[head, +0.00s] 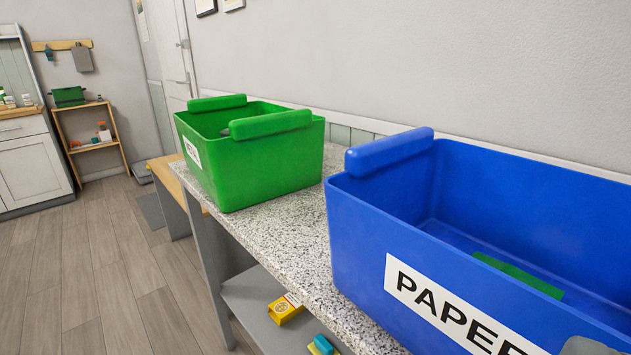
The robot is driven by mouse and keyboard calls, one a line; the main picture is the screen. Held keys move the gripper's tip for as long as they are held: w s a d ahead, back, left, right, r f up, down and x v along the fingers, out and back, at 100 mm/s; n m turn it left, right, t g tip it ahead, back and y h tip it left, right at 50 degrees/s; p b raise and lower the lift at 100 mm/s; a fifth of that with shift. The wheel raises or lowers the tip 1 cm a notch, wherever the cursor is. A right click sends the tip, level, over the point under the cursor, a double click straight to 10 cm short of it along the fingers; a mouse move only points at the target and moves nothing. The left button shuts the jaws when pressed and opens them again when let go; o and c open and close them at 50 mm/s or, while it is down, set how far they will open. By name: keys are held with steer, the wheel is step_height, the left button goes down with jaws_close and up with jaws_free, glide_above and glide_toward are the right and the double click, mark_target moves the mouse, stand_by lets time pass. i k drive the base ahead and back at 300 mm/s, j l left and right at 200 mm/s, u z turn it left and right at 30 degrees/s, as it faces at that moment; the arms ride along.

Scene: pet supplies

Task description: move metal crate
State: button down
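A green crate (265,168) with thick rounded handles stands upright on the speckled countertop, left of centre. The white label on its left side is too slanted and small to read, so I cannot confirm that it is the metal crate. A small dark grey thing shows just inside it, mostly hidden. A blue crate (350,245) labelled PAPER stands nearer at the right, with a flat green piece inside. A grey rounded tip at the bottom right edge may be part of my gripper (585,347). Its fingers are not clearly shown, and it is apart from the green crate.
The speckled countertop (285,235) has a bare strip between the crates. A yellow box (284,308) lies on the grey shelf below. A wooden bench (170,175) stands beyond the counter. The wood floor (110,270) at left is open. A small shelf (92,148) stands far back.

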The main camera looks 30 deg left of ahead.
mark_target(271, 151)
steer(key=i+j+u, duration=0.65)
steer(key=i+j, duration=0.1)
steer(key=i, duration=0.1)
